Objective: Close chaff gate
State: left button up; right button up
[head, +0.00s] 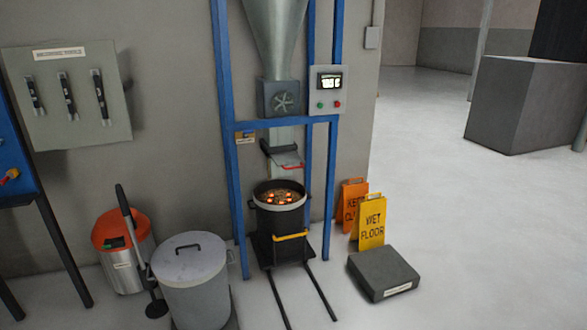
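No part labelled as the chaff gate can be read. Under the grey hopper (274,35) is a grey box (279,97) with a star-shaped wheel on its front. A chute (281,136) runs down from it. At its lower end are a dark bar and a grey plate with a red strip (288,166); I cannot tell whether this is the gate, or open or shut. A black bucket (281,222) with a yellow handle stands below, with brownish contents and several glowing orange spots. Neither of my grippers is in view.
A blue frame (228,140) surrounds the chute, with a control box (328,91) at upper right. A lidded grey bin (190,282) and orange-topped bin (124,262) stand left. Wet-floor signs (372,222) and a dark block (384,272) stand right. Front-right floor is clear.

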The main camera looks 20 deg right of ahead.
aim_at(289, 158)
jog(key=i+l+u, duration=0.2)
jog(key=i+l, duration=0.65)
jog(key=l, duration=0.15)
